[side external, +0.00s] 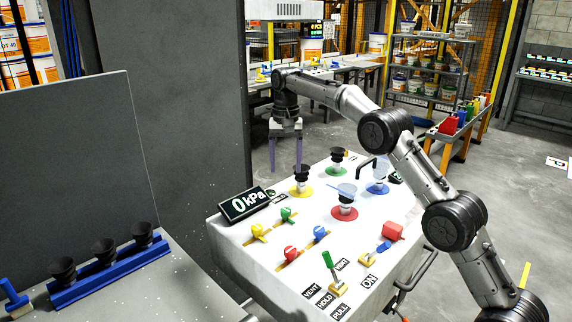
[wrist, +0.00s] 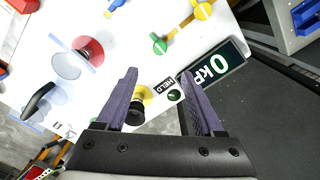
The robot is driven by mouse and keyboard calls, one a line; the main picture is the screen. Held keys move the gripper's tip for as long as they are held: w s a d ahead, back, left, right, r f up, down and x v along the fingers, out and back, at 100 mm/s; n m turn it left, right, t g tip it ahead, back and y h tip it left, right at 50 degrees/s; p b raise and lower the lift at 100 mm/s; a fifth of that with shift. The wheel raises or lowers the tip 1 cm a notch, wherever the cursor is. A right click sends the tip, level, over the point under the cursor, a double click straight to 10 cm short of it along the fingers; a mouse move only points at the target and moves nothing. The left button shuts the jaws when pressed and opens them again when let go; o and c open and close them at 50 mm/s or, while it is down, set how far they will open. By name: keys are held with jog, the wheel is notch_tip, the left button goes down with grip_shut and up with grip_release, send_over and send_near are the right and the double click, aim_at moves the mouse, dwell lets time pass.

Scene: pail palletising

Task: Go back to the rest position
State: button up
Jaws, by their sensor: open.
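My gripper (side external: 285,166) hangs with its fingers pointing down over the back left edge of the white console (side external: 237,232). In the wrist view its two purple-grey fingers (wrist: 158,76) are spread apart with nothing held between them. A black suction cup on a yellow disc (side external: 301,174) stands just right of the fingers in the side view. In the wrist view that cup (wrist: 137,112) shows beside the left finger, partly hidden. The display (side external: 246,204) reads 0 kPa.
The console also carries a green-disc cup (side external: 337,156), a red-disc cup (side external: 345,208), a blue-disc cup (side external: 378,180), coloured valves and a green lever (side external: 328,262). A blue rack (side external: 108,268) with black cups lies front left. A dark grey wall (side external: 190,110) stands behind left.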

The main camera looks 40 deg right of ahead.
jog(key=s+a+r+n+t, duration=0.1)
jog(key=s+a+r, duration=0.1)
jog(key=s+r, duration=0.55)
jog(key=s+a+r+t, duration=0.2)
jog(key=s+r, duration=0.2)
jog(key=r, duration=0.6)
jog(key=s+a+r+n, duration=0.1)
jog(key=s+a+r, duration=0.1)
jog(key=s, duration=0.8)
jog(key=s+a+f+n+t, duration=0.2)
jog(key=s+f+n, duration=0.15)
jog(key=s, duration=0.85)
jog(key=s+f+n, duration=0.2)
jog(key=s+f, duration=0.1)
jog(key=f, duration=0.4)
jog(key=s+f+n, duration=0.1)
jog(key=s+f, duration=0.3)
jog(key=f, duration=0.3)
jog(key=shift+s+n+t, duration=0.3)
jog(key=shift+n, duration=0.05)
